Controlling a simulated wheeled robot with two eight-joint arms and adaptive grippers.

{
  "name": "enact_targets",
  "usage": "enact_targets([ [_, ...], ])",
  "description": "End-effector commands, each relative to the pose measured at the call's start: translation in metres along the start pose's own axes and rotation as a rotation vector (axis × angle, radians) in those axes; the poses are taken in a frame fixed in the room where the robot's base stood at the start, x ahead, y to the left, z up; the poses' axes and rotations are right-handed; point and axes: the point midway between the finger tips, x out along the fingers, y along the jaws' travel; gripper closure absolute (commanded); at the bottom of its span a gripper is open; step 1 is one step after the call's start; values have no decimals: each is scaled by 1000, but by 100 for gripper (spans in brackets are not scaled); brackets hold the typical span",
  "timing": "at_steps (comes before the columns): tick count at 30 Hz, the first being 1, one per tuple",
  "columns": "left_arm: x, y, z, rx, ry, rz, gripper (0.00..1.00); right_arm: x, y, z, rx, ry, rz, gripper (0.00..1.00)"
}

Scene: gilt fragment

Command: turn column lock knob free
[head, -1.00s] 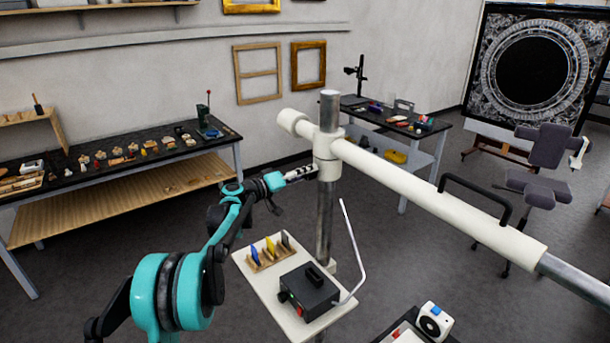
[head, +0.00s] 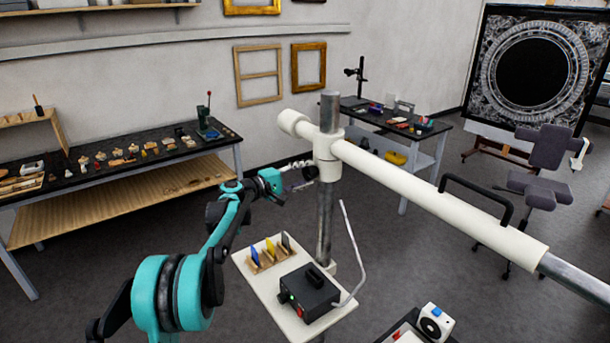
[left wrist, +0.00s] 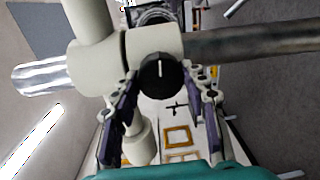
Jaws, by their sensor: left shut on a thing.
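The lock knob (left wrist: 161,75) is a round black knob with a white line, on the white collar (head: 327,158) of the upright column (head: 324,222). In the left wrist view its white line stands close to upright. My left gripper (head: 303,175) is at the collar's left side, with one finger on each side of the knob, shut on it. My right gripper is in neither view.
A long white boom (head: 430,190) with a black handle runs right from the column. Below the collar, a small tray (head: 262,287) carries a black box (head: 309,291) and a rack of coloured pieces. A workbench (head: 120,160) stands at the left wall.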

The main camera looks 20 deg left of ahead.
Motion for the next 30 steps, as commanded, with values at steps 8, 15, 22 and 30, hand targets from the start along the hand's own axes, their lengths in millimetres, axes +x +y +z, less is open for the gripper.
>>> enact_targets([
  [8,-1,0,-1,-75,-1,0,85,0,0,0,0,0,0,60],
  [15,-1,0,-1,-88,-2,0,85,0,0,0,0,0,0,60],
  [22,-1,0,-1,-87,-2,0,85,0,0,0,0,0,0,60],
  [30,0,0,-1,-86,-3,0,35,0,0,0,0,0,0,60],
])
